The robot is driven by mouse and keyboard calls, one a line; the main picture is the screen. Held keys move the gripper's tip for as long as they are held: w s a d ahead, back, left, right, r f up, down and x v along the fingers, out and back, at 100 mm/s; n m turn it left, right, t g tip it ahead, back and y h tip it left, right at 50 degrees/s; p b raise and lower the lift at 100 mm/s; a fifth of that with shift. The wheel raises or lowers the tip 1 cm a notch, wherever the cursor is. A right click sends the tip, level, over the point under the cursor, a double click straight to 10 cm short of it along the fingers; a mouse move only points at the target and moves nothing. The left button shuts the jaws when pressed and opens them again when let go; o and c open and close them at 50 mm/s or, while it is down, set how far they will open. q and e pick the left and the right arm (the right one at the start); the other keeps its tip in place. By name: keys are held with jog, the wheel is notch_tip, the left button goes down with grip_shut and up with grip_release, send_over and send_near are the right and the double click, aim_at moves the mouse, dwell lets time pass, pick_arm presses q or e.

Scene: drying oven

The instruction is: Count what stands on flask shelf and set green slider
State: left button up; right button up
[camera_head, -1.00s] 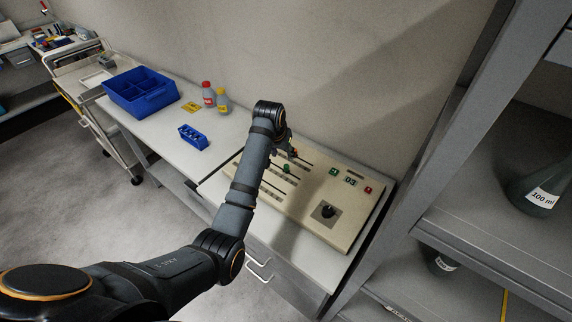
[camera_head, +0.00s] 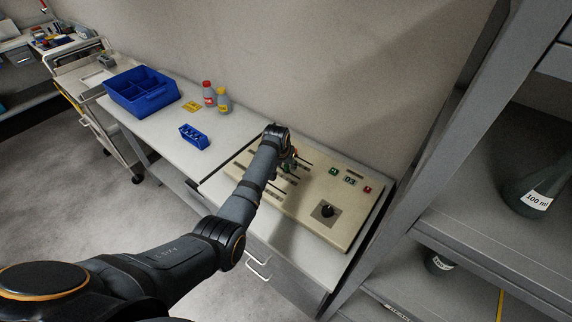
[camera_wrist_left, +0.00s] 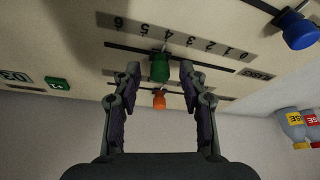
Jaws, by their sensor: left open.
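The beige control panel (camera_head: 310,205) lies on the bench with several slider slots. In the left wrist view the green slider knob (camera_wrist_left: 160,68) stands between the open fingers of my left gripper (camera_wrist_left: 160,70), with a gap on both sides. Its stem is near the 4 of the upside-down 0 to 6 scale (camera_wrist_left: 180,37). In the head view my wrist partly hides the sliders. On the shelf unit at right stands a flask (camera_head: 535,190) labelled 100 ml; another vessel (camera_head: 438,262) stands on a lower shelf, partly cut off by the upright. My right gripper is out of view.
An orange knob (camera_wrist_left: 159,101) sits just beyond the green one, and a blue knob (camera_wrist_left: 297,30) is at right. Two bottles (camera_head: 223,100), a blue rack (camera_head: 194,136) and a blue bin (camera_head: 141,92) stand left.

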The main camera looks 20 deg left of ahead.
pick_arm(q)
grip_shut()
jog(key=shift+w+a, duration=0.2)
jog(key=shift+a, duration=0.45)
jog(key=shift+w+a, duration=0.2)
jog(key=shift+a, duration=0.4)
grip_release()
jog(key=shift+d, duration=0.1)
jog(key=shift+r, duration=0.1)
jog(key=v, duration=1.1)
jog(key=shift+s+r, duration=0.25)
jog(key=shift+r, duration=0.1)
